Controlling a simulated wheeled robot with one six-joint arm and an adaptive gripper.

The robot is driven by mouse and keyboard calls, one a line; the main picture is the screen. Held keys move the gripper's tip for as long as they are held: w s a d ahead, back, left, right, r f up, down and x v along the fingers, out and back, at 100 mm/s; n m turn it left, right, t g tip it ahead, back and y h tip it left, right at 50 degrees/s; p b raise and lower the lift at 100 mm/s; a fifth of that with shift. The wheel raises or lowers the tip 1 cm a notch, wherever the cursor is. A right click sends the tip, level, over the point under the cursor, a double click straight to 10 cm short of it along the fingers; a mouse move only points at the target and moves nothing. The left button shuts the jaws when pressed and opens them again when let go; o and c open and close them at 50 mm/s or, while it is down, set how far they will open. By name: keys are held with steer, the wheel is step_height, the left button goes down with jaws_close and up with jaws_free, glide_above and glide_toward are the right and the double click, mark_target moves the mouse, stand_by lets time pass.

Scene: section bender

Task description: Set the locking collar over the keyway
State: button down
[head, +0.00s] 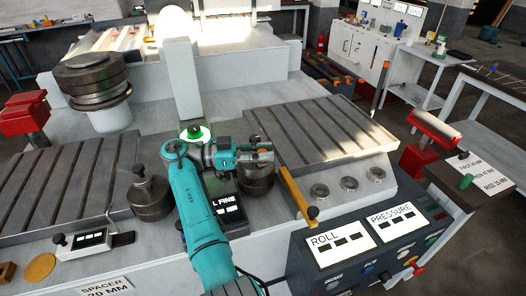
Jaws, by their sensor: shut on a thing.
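My gripper (262,151) is at the end of my teal arm, near the middle of the bender's bed, pointing right. It is shut on a dark knobbed piece (254,139) at the top of a thick dark cylinder (257,182). The grip itself is mostly hidden, and I cannot tell if this piece is the locking collar or whether it touches the cylinder. A similar dark cylinder with a knob (149,197) stands to the left, apart from my gripper. A green glowing ring (195,133) lies behind my arm. I cannot make out the keyway.
Slotted plates lie left (65,185) and right (325,120). A grey post (182,80) rises behind the green ring. A yellow bar (298,193) stands right of my gripper. A control panel (375,240) fills the front right. A large roller stack (97,90) stands back left.

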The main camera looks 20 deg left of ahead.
steer(key=shift+f, duration=0.2)
steer(key=c, duration=0.9)
jaws_free()
steer(key=shift+r, duration=0.15)
step_height(320, 180, up, 10)
steer(key=shift+f, duration=0.1)
steer(key=shift+s, duration=0.1)
